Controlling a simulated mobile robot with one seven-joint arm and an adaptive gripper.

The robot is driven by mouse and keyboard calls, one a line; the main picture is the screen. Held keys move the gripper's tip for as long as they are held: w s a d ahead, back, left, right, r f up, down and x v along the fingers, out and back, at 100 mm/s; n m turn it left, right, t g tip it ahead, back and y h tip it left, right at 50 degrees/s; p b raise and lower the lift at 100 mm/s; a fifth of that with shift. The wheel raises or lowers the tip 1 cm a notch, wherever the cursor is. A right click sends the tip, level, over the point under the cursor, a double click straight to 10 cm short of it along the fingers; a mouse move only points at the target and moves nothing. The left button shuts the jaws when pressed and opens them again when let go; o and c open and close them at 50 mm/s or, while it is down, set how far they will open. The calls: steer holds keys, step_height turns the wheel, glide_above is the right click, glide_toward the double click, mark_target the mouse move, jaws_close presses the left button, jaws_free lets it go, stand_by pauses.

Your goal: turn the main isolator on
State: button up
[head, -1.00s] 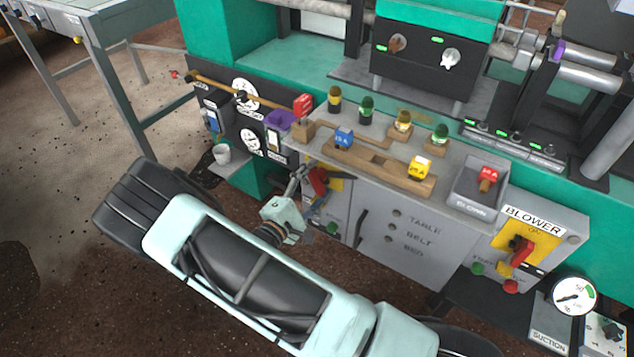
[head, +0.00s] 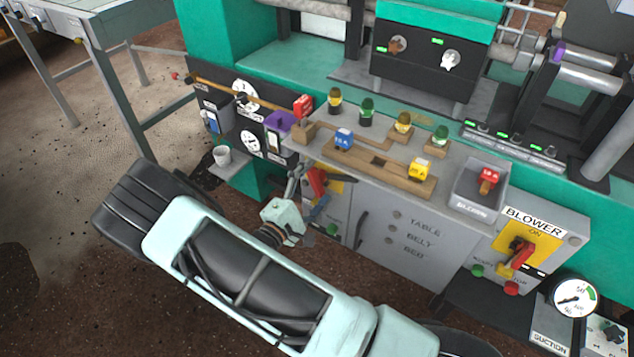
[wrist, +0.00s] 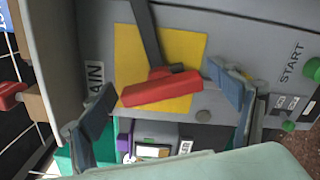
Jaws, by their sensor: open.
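The main isolator has a red handle (wrist: 162,88) on a dark lever over a yellow plate (wrist: 186,50). The label beside it reads "AIN", its first letter hidden. In the head view the red handle (head: 317,181) is on the left of the grey cabinet front, partly behind my gripper. My gripper (wrist: 161,79) is open and empty. In the wrist view its blue-grey fingers stand on either side of the red handle, apart from it. In the head view my gripper (head: 308,194) is close in front of the isolator. Depth to the handle is hard to tell.
A green START button (wrist: 313,68) is at the right in the wrist view. The bench top above carries a wooden fuse rack (head: 385,172) and a grey tray (head: 463,204). The blower isolator (head: 521,252) is further right.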

steer(key=v, duration=1.2)
steer(key=shift+c, duration=0.5)
